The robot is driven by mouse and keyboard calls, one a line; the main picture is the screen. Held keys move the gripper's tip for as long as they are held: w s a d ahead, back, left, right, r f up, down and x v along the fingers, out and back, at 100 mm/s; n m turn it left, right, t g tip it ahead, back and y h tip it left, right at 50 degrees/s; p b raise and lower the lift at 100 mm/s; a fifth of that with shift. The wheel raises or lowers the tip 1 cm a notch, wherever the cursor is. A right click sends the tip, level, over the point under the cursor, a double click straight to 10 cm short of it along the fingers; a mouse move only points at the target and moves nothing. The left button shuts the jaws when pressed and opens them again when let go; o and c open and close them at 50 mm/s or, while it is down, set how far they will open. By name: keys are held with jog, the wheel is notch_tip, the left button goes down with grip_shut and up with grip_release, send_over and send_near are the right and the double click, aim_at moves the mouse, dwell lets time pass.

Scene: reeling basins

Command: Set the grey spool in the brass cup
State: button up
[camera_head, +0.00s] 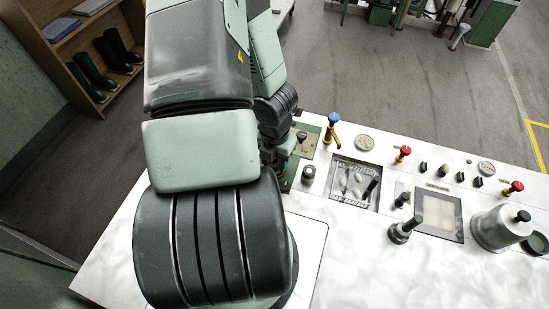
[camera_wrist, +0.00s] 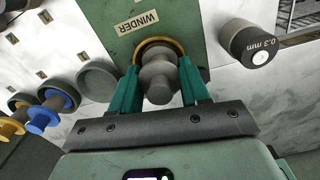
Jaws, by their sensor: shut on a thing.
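In the wrist view my gripper (camera_wrist: 160,72) has its two teal fingers closed on the grey spool (camera_wrist: 158,82), one on each side. The brass cup (camera_wrist: 152,41) shows as a brass ring on the green plate marked WINDER (camera_wrist: 120,25). The spool lies over the ring's opening, and its far end overlaps the cup. I cannot tell how deep it sits or whether it touches the bottom. In the head view my arm hides most of the gripper, the spool and the cup; part of the green plate (camera_head: 312,135) shows.
A dark cylinder labelled 0.3 mm (camera_wrist: 250,42) stands right of the plate. A blue-topped valve (camera_head: 333,119) stands close by. A sunken basin (camera_head: 352,186), red-topped valves (camera_head: 404,152) and a metal pot (camera_head: 495,228) spread rightward. The white front counter (camera_head: 370,275) is clear.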

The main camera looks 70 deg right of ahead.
jog(key=shift+f, duration=0.1)
dwell(0.3)
jog(key=o, duration=1.6)
